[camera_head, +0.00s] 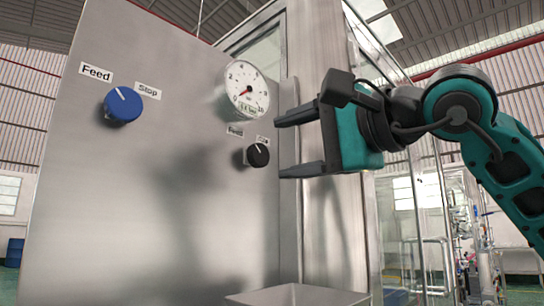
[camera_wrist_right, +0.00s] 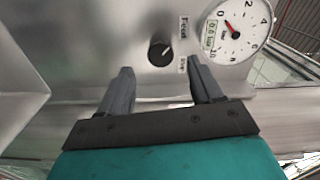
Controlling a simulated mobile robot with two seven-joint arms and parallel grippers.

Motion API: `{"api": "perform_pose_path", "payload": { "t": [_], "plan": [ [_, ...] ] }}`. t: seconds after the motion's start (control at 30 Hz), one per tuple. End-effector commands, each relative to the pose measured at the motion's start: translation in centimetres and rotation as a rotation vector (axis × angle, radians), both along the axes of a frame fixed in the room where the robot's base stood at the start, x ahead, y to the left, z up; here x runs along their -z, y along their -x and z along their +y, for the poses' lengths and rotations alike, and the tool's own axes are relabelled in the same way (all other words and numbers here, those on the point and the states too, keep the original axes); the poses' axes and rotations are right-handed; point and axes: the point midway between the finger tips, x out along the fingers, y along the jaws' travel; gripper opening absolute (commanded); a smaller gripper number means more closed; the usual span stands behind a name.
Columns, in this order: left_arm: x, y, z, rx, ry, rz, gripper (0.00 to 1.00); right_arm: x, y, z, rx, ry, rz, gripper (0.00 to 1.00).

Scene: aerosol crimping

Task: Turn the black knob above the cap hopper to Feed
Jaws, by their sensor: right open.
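The black knob (camera_head: 256,155) is on the steel panel, below the gauge, with small Feed and Stop labels above it. It also shows in the right wrist view (camera_wrist_right: 160,52), beyond the fingertips and between their lines, with a thin pale pointer mark. Which label the mark points at is too small to tell. My right gripper (camera_head: 279,148) is open and empty, its fingers pointing at the panel just right of the knob. The fingers are apart from the knob in the right wrist view (camera_wrist_right: 160,66). The cap hopper (camera_head: 298,297) is partly visible at the bottom edge. My left gripper is out of view.
A blue knob (camera_head: 123,106) with larger Feed and Stop labels is at the panel's upper left. A round pressure gauge (camera_head: 247,88) sits just above the black knob. A steel post (camera_head: 338,225) stands right of the panel. The panel's lower middle is bare.

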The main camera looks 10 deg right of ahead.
Motion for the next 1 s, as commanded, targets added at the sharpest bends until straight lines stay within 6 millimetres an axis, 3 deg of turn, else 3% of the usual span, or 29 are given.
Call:
{"api": "perform_pose_path", "payload": {
  "t": [0.2, 0.4, 1.0],
  "plan": [
    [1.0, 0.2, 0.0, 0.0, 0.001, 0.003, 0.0, 0.1, 3.9, -2.7, 0.003, 0.0, -0.002, 0.65],
    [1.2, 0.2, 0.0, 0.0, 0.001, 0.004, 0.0, 0.0, 5.8, -3.9, 0.001, 0.001, -0.001, 0.65],
    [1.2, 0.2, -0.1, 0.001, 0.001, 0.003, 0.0, 0.0, 6.2, -4.1, 0.0, 0.001, 0.0, 0.65]
  ]
}}
